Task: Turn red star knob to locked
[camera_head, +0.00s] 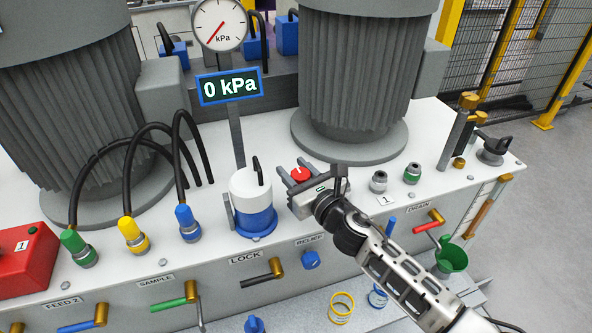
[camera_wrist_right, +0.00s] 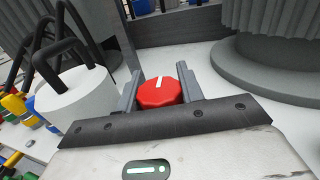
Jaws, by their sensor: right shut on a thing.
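The red star knob (camera_head: 301,174) sits on the white bench top in front of the right grey motor-like housing. It has a white pointer mark. In the right wrist view the knob (camera_wrist_right: 160,93) lies between the two grey fingers, with its mark pointing away from the gripper. My right gripper (camera_head: 297,170) is shut on the knob, one finger on each side. The finger contact is partly hidden by the gripper body in the head view. Any lock marking around the knob cannot be seen. My left gripper is not in view.
A white and blue cylinder with a black handle (camera_head: 252,205) stands close left of the gripper. The display (camera_head: 229,87) reads 0 kPa below a round gauge (camera_head: 219,25). Two small fittings (camera_head: 379,181) stand to the right. Levers line the front panel, including LOCK (camera_head: 264,273).

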